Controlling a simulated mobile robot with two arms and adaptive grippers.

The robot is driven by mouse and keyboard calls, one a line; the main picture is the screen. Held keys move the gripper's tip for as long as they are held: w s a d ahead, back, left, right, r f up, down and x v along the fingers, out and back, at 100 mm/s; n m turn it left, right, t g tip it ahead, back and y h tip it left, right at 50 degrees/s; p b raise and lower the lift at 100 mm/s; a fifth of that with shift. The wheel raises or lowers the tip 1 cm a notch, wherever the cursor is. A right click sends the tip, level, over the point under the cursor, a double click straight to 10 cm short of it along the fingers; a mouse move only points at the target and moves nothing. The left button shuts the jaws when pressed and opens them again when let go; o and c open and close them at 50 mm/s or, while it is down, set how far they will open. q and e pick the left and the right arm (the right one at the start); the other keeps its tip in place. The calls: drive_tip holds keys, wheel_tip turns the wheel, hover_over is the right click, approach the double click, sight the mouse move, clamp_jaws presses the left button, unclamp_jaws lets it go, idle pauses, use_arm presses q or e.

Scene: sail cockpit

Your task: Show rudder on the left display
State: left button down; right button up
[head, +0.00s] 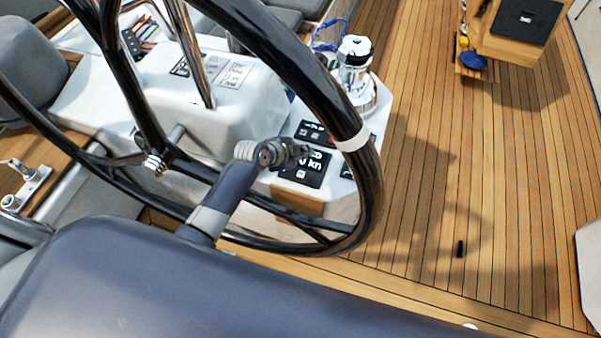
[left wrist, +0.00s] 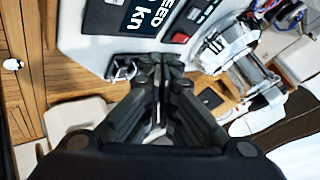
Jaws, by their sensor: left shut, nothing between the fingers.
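A dark display (head: 308,170) with white characters is on the white console behind the steering wheel, partly hidden by my left gripper. In the left wrist view the display (left wrist: 146,14) shows "EED" and "kn", with its top cut off. A small button panel (head: 312,132) sits beside it; in the left wrist view the panel (left wrist: 186,26) has a red button. My left gripper (head: 304,153) is shut and empty, reaching through the wheel over the display. Its fingertips (left wrist: 160,60) point at the console near the display's lower edge; contact cannot be told. My right gripper is not in view.
The black steering wheel (head: 372,190) rims my left arm closely. A chrome winch (head: 355,75) stands behind the display. Labelled panels (head: 236,71) are on the central pedestal.

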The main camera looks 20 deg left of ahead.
sight(302, 176)
use_arm(q)
drive_tip(key=shift+f+b, duration=3.85)
drive_tip(key=shift+f, duration=0.55)
drive_tip(key=shift+f+b, duration=0.35)
drive_tip(key=shift+f, duration=0.1)
drive_tip(key=shift+f+b, duration=0.45)
drive_tip(key=shift+r, duration=0.15)
drive_tip(key=shift+r+p, duration=0.75)
drive_tip(key=shift+p, duration=0.1)
wheel_tip(302, 176, up, 5)
drive_tip(key=p, duration=0.4)
